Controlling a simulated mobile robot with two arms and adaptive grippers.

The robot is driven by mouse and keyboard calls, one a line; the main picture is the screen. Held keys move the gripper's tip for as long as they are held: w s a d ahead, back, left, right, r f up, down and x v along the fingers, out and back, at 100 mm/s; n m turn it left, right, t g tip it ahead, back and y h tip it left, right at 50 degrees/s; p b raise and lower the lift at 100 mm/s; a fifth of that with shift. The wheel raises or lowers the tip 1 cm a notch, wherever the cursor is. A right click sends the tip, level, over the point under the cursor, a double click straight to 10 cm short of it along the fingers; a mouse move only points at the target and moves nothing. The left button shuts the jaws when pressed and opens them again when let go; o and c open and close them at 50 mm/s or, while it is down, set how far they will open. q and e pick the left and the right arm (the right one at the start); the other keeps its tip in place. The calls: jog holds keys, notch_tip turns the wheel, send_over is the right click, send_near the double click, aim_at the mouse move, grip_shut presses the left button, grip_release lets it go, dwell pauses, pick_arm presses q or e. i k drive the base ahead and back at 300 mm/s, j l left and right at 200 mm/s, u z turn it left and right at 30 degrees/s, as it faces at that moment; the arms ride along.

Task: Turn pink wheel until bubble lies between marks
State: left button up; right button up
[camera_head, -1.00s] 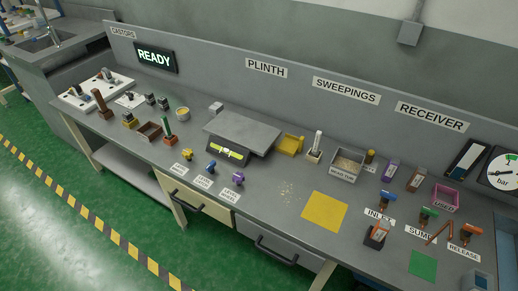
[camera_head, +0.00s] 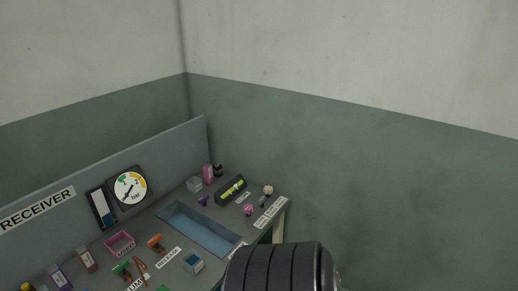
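A small pink wheel (camera_head: 248,210) sits near the front edge at the far right end of the bench. Behind it and to its left is a dark, tilted level (camera_head: 231,190) with a yellow-green vial. The bubble and the marks are too small to tell apart here. A purple knob (camera_head: 204,200) stands left of the level. Neither gripper is in view. A large dark ribbed part of mine covers the bottom middle of the picture and hides what lies behind it.
A blue-floored basin (camera_head: 200,230) is sunk in the bench left of the wheel. A pink bin (camera_head: 119,243), orange-topped valve (camera_head: 156,243) and dial gauge (camera_head: 129,188) are further left. A pale ball (camera_head: 268,189) lies right of the level. Walls close the corner behind.

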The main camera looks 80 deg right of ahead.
aim_at(248, 209)
jog(key=z, duration=2.4)
